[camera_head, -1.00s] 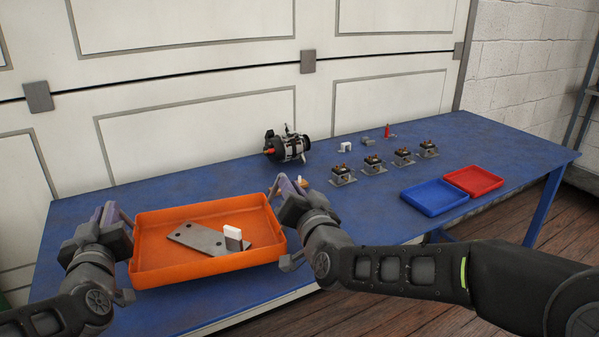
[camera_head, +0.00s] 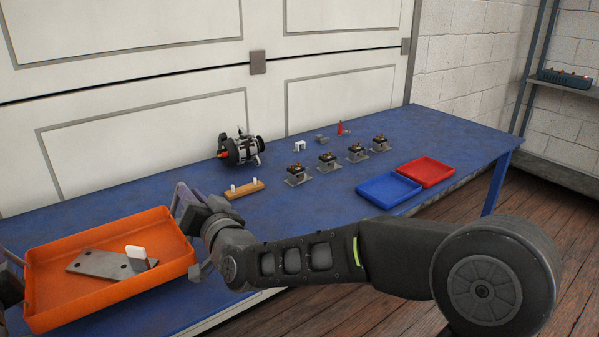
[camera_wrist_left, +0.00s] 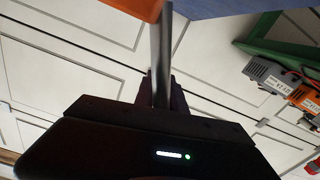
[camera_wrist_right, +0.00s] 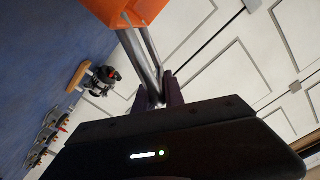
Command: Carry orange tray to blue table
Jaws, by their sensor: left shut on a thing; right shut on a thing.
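The orange tray (camera_head: 60,312) is at the lower left in the head view, in front of or over the near left part of the blue table (camera_head: 320,205). A flat grey plate (camera_head: 98,264) with holes and a small white block (camera_head: 137,252) are in it. My right gripper (camera_head: 183,207) is shut on the handle at the tray's right side; the right wrist view shows the metal handle (camera_wrist_right: 140,55) between its fingers. My left gripper is mostly cut off at the head view's left edge; the left wrist view shows it shut on the other handle (camera_wrist_left: 162,45). I cannot tell the gap under the tray.
On the table stand an alternator (camera_head: 240,148), a wooden strip with pegs (camera_head: 244,189), several small parts on metal plates (camera_head: 326,162), a blue tray (camera_head: 388,190) and a red tray (camera_head: 425,171). A white panelled wall (camera_head: 150,60) is behind. Shelving (camera_head: 560,95) stands at right.

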